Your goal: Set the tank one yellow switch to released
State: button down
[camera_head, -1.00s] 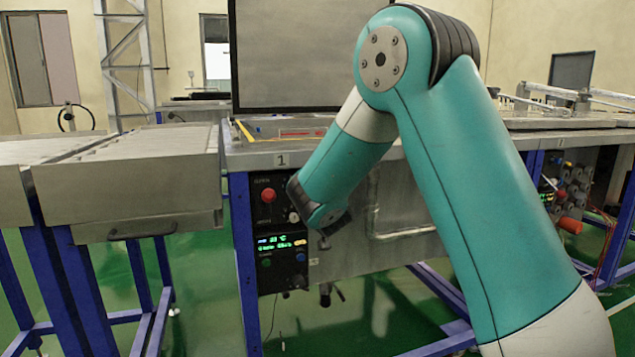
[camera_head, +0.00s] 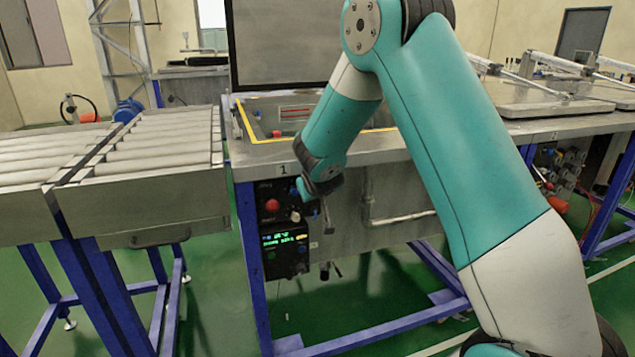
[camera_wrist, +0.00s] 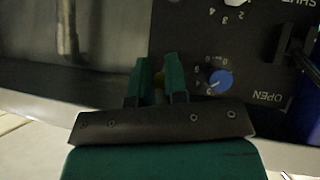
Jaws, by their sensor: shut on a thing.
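The tank labelled 1 (camera_head: 350,213) stands in the middle of the head view, with a black control panel (camera_head: 267,222) on its left front. Whether the switch is pressed or released cannot be seen.
A blue knob (camera_wrist: 220,81) with a number scale and the word OPEN sits right of my fingers. A red button (camera_head: 271,205) and a green-lit display (camera_head: 284,238) are on the panel. A pipe (camera_head: 405,217) runs along the tank's front. A roller conveyor (camera_head: 160,150) stands left.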

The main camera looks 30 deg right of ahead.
dwell(0.3)
jog(key=c, duration=1.2)
grip_release()
jog(key=shift+o, duration=0.2)
jog(key=v, duration=1.7)
jog(key=shift+r, duration=0.2)
jog(key=shift+s+a, duration=0.1)
jog(key=shift+a, duration=0.05)
